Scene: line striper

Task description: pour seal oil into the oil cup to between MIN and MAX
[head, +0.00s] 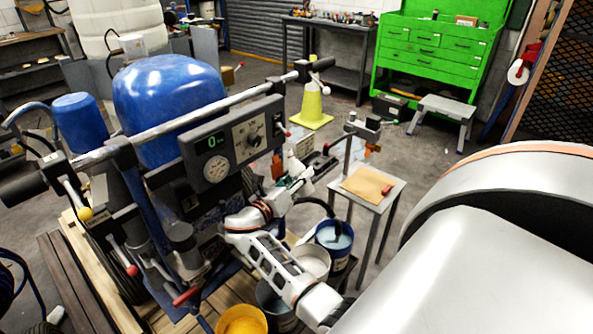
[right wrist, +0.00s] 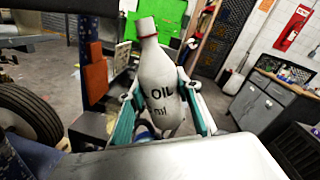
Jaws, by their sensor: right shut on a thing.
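A white bottle (right wrist: 158,84) marked "OIL", with a red ring at its neck and a white top, stands roughly upright in the right wrist view. My right gripper (right wrist: 163,98) is shut on it, with teal-lined fingers on both sides of its body. In the head view the right gripper (head: 298,182) is beside the striper, and only a small white part of the bottle (head: 293,166) shows. The line striper (head: 165,95) has a blue cover, a handlebar and a grey control panel (head: 232,142). I cannot make out the oil cup or its marks. My left gripper is not in view.
Open pails, one with blue paint (head: 335,238) and one yellow (head: 241,321), stand below my right arm. A small side table (head: 376,188) is to the right. A yellow cone (head: 312,108) and green tool chest (head: 440,50) are behind.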

